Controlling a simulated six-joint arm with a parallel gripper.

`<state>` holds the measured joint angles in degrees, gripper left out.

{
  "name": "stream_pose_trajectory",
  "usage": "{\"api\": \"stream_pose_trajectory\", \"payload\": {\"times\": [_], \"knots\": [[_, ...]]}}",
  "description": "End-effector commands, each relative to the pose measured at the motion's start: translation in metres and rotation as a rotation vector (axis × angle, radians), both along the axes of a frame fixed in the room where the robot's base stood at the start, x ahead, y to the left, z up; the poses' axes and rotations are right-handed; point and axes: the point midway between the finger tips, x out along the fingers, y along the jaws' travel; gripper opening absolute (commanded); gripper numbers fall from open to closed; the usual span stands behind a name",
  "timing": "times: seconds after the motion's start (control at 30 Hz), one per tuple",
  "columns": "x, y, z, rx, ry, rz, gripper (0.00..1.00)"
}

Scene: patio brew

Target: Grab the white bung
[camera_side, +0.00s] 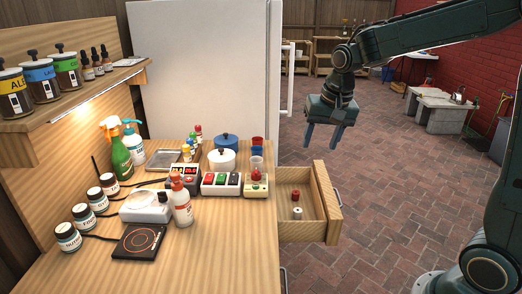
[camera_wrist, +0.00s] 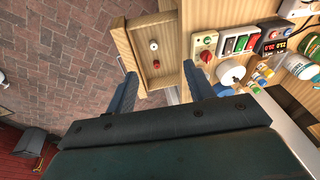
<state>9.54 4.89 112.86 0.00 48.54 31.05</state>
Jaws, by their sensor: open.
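The white bung (camera_side: 297,210) stands in the open drawer (camera_side: 333,228), near its front part in the side view. It shows in the wrist view (camera_wrist: 154,46) as a small white round top with a dark centre. A red bung (camera_side: 296,195) is close beside it in the same drawer, also seen in the wrist view (camera_wrist: 156,64). My gripper (camera_side: 324,147) hangs above and behind the drawer, open and empty. In the wrist view its two fingers (camera_wrist: 160,85) are wide apart, with the drawer beyond them. Nothing touches the white bung.
A white fridge (camera_side: 200,70) stands behind. The brick floor (camera_side: 400,200) right of the drawer is clear.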

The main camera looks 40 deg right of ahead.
Motion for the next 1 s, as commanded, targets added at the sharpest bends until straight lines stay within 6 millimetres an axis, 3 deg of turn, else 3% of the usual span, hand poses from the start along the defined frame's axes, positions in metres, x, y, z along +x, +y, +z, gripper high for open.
{"api": "stream_pose_trajectory", "payload": {"times": [0.2, 0.5, 0.8, 1.0], "knots": [[0.039, -0.022, -0.037, 0.032, 0.050, -0.139, 0.53], [0.083, -0.053, -0.099, 0.069, 0.112, -0.331, 0.53], [0.112, -0.086, -0.174, 0.099, 0.173, -0.523, 0.53], [0.121, -0.101, -0.216, 0.112, 0.203, -0.622, 0.53]]}}
